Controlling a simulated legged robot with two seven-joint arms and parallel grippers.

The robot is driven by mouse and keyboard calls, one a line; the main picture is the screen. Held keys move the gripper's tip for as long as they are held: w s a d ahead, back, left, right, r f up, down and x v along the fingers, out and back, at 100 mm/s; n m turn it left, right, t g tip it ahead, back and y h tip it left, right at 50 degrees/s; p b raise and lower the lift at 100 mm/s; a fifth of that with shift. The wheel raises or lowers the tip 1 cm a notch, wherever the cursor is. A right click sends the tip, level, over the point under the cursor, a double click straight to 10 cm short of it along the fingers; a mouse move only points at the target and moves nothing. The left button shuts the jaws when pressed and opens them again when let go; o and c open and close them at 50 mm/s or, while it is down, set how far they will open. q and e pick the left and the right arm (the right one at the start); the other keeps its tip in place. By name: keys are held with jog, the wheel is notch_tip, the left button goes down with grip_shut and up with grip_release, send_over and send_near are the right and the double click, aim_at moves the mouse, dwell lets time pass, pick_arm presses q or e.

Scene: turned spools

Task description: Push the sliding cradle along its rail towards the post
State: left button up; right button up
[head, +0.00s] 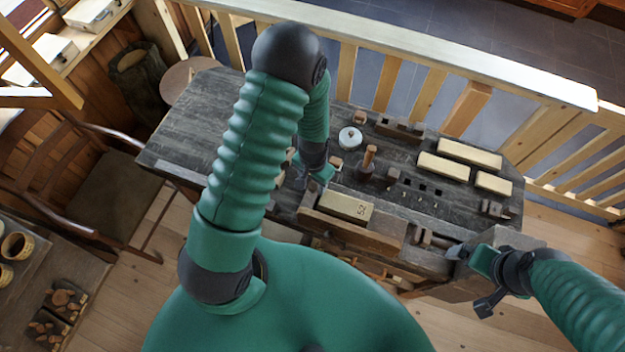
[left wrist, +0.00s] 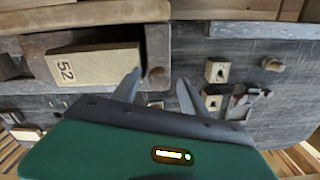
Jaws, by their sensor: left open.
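A pale block marked 52 (head: 345,206) lies in a dark wooden cradle (head: 385,238) along the near edge of the bench. The block (left wrist: 95,65) also shows in the left wrist view. The rail under the cradle is hard to make out. An upright turned wooden peg on a dark base (head: 369,158) stands behind the block; I cannot tell whether it is the post. My left gripper (left wrist: 158,82) is open beside the block's end, with one finger close to that end; contact is unclear. My right gripper (head: 468,254) is by the bench's near right corner, its jaws unclear.
Several pale blocks (head: 469,154) lie on the bench (head: 190,127) at the back right. A round white dial (head: 350,138) sits behind the peg. A wooden railing (head: 440,50) runs behind the bench. A chair (head: 110,200) stands at the left.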

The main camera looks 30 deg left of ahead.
pick_arm(q)
jog(key=shift+d, duration=0.25)
jog(key=shift+c, duration=0.4)
jog(key=shift+d, duration=0.2)
jog(key=c, duration=0.5)
jog(key=shift+a, duration=0.25)
jog(key=c, duration=0.4)
jog(key=shift+a, duration=0.25)
grip_shut()
jog(key=shift+s+d, duration=0.1)
jog(key=shift+d, duration=0.1)
